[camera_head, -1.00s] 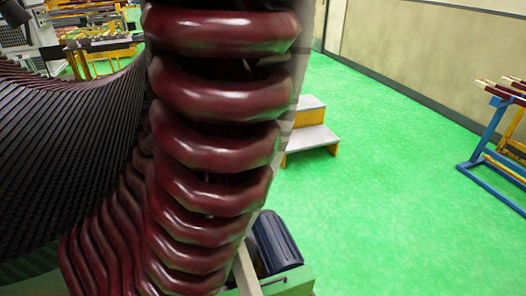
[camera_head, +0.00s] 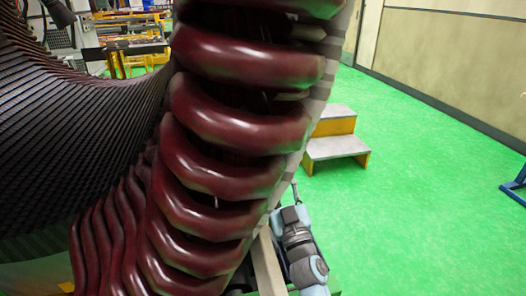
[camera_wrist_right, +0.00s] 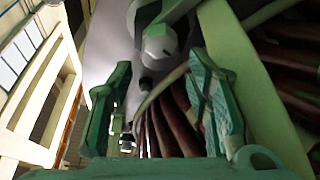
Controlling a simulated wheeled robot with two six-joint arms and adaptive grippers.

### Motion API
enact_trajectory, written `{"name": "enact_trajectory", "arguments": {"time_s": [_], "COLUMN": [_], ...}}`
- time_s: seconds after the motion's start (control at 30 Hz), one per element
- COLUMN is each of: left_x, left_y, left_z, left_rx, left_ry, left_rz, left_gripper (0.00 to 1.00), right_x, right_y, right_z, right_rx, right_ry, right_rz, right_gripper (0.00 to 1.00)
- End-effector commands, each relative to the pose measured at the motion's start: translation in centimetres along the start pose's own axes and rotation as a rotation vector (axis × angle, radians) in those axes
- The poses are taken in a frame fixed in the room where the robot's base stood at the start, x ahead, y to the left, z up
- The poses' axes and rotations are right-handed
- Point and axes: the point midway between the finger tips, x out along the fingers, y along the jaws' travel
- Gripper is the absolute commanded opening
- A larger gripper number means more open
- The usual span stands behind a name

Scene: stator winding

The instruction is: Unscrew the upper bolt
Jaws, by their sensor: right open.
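In the right wrist view a large pale grey hex-headed bolt (camera_wrist_right: 160,43) stands out near the top centre, beyond the fingertips. A smaller dark bolt-like part (camera_wrist_right: 147,86) sits below it; I cannot tell which the task means. My right gripper (camera_wrist_right: 160,92) is open, its two green-lit fingers apart with nothing between them. The bolt shows above the gap, apart from the fingers. The dark red stator coils (camera_head: 222,120) fill the middle of the head view and show behind the fingers in the wrist view. The bolts do not show in the head view.
A pale beam (camera_wrist_right: 262,85) runs close by the right finger. A cream frame (camera_wrist_right: 40,95) stands at the left of the wrist view. In the head view, steps (camera_head: 336,140) stand right of the coils, with free green floor (camera_head: 430,210) beyond.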

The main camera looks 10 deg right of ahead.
Motion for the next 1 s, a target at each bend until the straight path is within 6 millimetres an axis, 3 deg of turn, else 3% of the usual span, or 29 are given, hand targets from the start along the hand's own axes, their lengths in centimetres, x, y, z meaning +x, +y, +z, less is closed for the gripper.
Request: {"name": "enact_trajectory", "arguments": {"time_s": [0.2, 0.43, 0.6, 0.83, 1.0], "left_x": [0.8, 2.0, 2.3, 2.2, 2.2], "left_y": [0.0, -0.5, -1.2, -1.1, -0.8], "left_z": [0.1, 0.2, 0.1, 0.0, -0.1], "left_rx": [0.002, 0.011, 0.017, 0.017, 0.015], "left_ry": [-0.001, -0.001, 0.001, 0.004, 0.005], "left_rz": [-0.001, -0.01, -0.02, -0.018, -0.015], "left_gripper": [0.0, 0.0, 0.0, 0.0, 0.0], "right_x": [4.7, 8.6, 9.7, 9.8, 9.8], "right_y": [-0.1, -0.1, 0.0, 0.0, 0.0], "right_z": [0.2, 0.3, 0.3, 0.2, 0.2], "right_rx": [0.0, -0.001, 0.001, 0.001, 0.001], "right_ry": [0.0, -0.001, -0.004, -0.004, -0.004], "right_rz": [0.0, 0.0, 0.0, 0.0, 0.0], "right_gripper": [0.45, 0.45, 0.45, 0.45, 0.2]}}
